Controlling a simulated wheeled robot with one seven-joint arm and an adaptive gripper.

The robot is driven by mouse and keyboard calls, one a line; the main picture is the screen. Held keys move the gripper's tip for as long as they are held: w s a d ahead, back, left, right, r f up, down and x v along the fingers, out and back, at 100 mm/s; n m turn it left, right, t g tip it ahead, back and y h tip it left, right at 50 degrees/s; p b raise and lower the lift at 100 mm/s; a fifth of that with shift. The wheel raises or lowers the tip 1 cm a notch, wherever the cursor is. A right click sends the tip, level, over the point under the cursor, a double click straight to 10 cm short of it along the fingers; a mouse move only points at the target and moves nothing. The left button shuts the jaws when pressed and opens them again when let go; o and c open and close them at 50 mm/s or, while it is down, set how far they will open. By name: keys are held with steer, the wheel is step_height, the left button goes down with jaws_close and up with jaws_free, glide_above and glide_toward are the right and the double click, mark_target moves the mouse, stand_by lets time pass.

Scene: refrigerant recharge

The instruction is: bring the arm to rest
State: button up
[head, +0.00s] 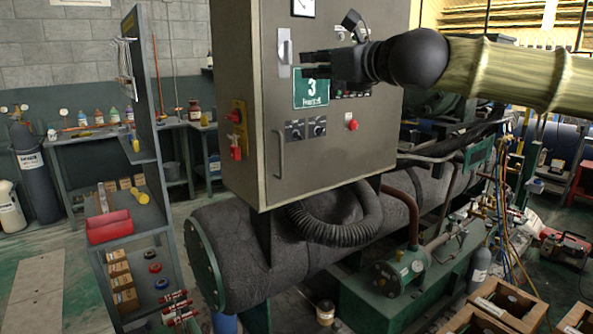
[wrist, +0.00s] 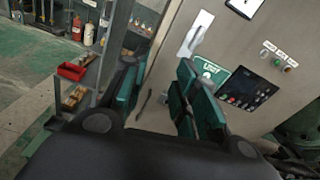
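My gripper (head: 306,64) is raised in front of the grey control cabinet (head: 345,155) in the head view, with my arm reaching in from the right. In the wrist view my gripper (wrist: 160,82) has its two teal-and-black fingers spread apart. Nothing shows between them except the cabinet face behind. I cannot tell how far the fingers are from the cabinet face.
A red emergency button (head: 352,124) and a red lockout switch (head: 236,150) are on the cabinet. A large dark insulated cylinder (head: 235,235) lies below it. A shelf rack with a red bin (head: 110,227) stands left. Wooden crates (head: 500,300) sit at lower right.

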steer(key=w+a+f+n+g+h, duration=0.1)
steer(key=w+a+f, duration=0.1)
steer(key=f, duration=0.6)
steer(key=w+a+f+n+g, duration=0.1)
steer(key=a+f+n, duration=0.15)
steer(key=f, duration=0.55)
steer(key=s+a+f+n+g+h+p, duration=0.1)
steer(key=s+f+n+g+h, duration=0.2)
steer(key=f, duration=1.8)
steer(key=s+f+n+g+h, duration=0.15)
steer(key=s+f+n, duration=0.35)
steer(key=f, duration=1.5)
steer(key=s+d+f+n+g+h+p, duration=0.1)
steer(key=s+d+f+n+g, duration=0.2)
steer(key=s+f, duration=0.7)
steer(key=s+d+f+n+g+h, duration=0.1)
steer(key=s+d+f+n, duration=0.35)
steer(key=s+f, duration=0.5)
steer(key=s+d+f+n+g+h, duration=0.1)
steer(key=s+d+f+n, duration=0.3)
steer(key=s+d, duration=0.4)
steer(key=s+d+f+n+g+h, duration=0.2)
steer(key=s+d+f, duration=0.4)
steer(key=s, duration=0.5)
steer(key=shift+s+d+n+g+p, duration=0.35)
steer(key=shift+s+d+n+p, duration=0.1)
steer(key=shift+d+n, duration=0.45)
